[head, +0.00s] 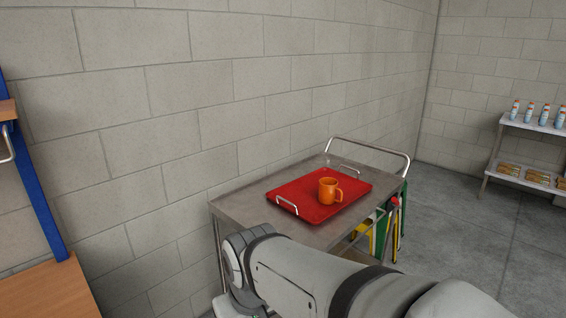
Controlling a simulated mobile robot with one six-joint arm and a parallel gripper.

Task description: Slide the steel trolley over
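The steel trolley (248,205) stands along the block wall in the middle of the head view. Its bent push handle (372,147) rises at the far end. A red tray (300,214) with metal handles lies on its top, and an orange mug (328,191) stands on the tray. My arm crosses in front of the trolley's near side and hides part of its lower frame. My gripper is not visible; the arm's far end bends down out of the picture near the trolley's near left leg.
Yellow and green items (379,230) show beside or under the trolley's right side. A shelf (536,126) with several bottles and packets stands at the far right. A blue upright (38,190) with wooden boards (50,291) is at the left. Grey floor (450,225) is clear on the right.

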